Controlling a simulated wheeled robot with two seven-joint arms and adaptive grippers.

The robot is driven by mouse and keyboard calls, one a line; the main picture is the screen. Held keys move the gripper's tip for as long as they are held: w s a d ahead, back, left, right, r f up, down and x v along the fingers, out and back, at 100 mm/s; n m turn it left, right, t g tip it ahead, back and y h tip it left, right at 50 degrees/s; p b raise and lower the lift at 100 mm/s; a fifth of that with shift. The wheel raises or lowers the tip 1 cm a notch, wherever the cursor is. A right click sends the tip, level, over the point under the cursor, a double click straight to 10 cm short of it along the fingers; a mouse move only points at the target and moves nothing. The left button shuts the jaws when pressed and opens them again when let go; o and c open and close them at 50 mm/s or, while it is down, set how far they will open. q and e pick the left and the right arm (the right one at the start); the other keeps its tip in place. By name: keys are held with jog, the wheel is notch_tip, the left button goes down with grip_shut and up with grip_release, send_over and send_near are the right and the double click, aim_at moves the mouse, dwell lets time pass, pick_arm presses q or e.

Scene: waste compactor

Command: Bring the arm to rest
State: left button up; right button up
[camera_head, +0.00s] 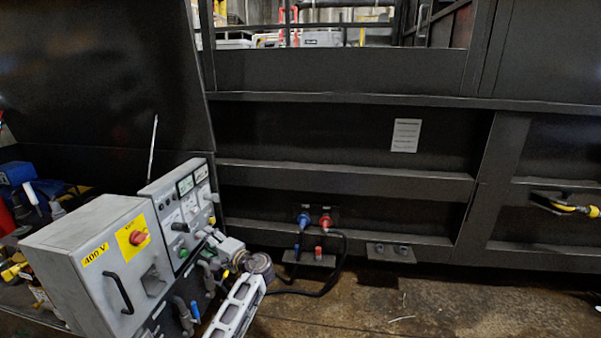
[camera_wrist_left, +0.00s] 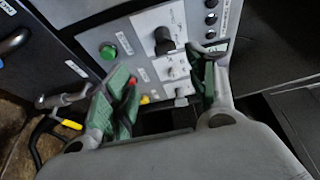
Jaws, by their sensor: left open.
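My left gripper (camera_head: 214,238) is in front of the right side of a grey control cabinet (camera_head: 100,240), with my white arm link below it. In the left wrist view my left gripper (camera_wrist_left: 165,88) shows two green-padded fingers spread apart, with nothing held between them. Beyond the fingers is the control panel (camera_wrist_left: 150,45), with a green button (camera_wrist_left: 108,51), a black rotary knob (camera_wrist_left: 164,40) and a red button (camera_wrist_left: 132,82) close to the left finger. I cannot tell whether a fingertip touches the panel. My right gripper is in neither view.
A black compactor wall (camera_head: 340,130) fills the back. Blue and red plugs (camera_head: 314,221) with black cables (camera_head: 335,270) sit low on it. A yellow-and-black handle (camera_head: 565,207) sticks out at the right. Loose items (camera_head: 25,200) crowd the far left. The brown floor (camera_head: 450,310) is mostly clear.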

pick_arm(q)
jog(key=s+d+f+n+g+h, duration=0.3)
jog(key=s+f+h, duration=0.5)
jog(key=s+f, duration=0.9)
jog(key=s+d+h+p, duration=0.1)
jog(key=s+d+h, duration=0.3)
jog(key=s, duration=0.5)
jog(key=s+d+g+h, duration=0.1)
jog(key=s+d+h, duration=0.3)
jog(key=s, duration=0.6)
jog(key=shift+s+d+r+g+p, duration=0.25)
jog(key=shift+d+r+g+p, duration=0.15)
jog(key=shift+d, duration=0.95)
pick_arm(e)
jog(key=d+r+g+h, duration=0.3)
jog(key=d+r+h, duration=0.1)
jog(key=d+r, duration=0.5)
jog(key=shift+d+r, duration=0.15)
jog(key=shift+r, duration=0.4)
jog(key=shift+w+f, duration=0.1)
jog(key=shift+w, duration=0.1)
